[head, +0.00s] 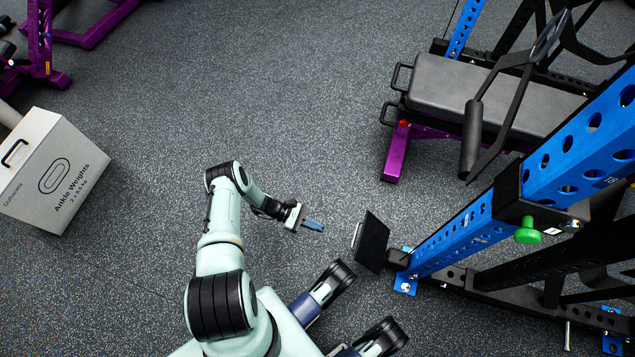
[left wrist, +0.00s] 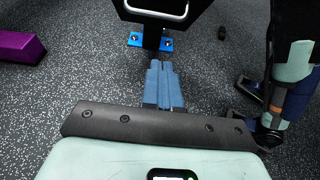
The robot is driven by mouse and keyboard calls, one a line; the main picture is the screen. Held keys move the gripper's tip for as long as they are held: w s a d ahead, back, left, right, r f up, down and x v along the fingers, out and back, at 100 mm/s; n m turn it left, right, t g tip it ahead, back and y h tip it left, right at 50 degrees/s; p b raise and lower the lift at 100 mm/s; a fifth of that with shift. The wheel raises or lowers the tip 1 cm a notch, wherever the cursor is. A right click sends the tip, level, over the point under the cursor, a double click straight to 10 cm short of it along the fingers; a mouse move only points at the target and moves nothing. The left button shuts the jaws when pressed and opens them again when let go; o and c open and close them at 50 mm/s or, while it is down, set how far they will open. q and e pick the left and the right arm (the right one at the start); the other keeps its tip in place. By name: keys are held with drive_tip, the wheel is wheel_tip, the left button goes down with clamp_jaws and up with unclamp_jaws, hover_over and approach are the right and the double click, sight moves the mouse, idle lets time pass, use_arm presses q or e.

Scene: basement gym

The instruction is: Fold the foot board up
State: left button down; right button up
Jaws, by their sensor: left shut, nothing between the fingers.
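The foot board (head: 371,242) is a black plate with a light metal handle (head: 356,235) on its near left edge. It juts out on a black block from the foot of the blue upright (head: 450,243). In the left wrist view, the board (left wrist: 150,14) and its handle (left wrist: 158,13) show at the top edge, partly cut off. My left gripper (head: 314,225) is shut and empty, left of the board and apart from it. Its blue fingers (left wrist: 163,88) lie together, pointing toward the board. My right gripper is not in view.
A padded bench (head: 490,95) with purple feet stands at the upper right. A green knob (head: 528,231) sticks out from the rack. A white ankle weights box (head: 50,170) stands at the left. The speckled floor (head: 290,110) between is clear.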

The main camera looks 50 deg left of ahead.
use_arm(q)
drive_tip(key=w+d+b, duration=0.1)
drive_tip(key=w+d, duration=0.4)
drive_tip(key=d, duration=0.3)
drive_tip(key=shift+d, duration=0.3)
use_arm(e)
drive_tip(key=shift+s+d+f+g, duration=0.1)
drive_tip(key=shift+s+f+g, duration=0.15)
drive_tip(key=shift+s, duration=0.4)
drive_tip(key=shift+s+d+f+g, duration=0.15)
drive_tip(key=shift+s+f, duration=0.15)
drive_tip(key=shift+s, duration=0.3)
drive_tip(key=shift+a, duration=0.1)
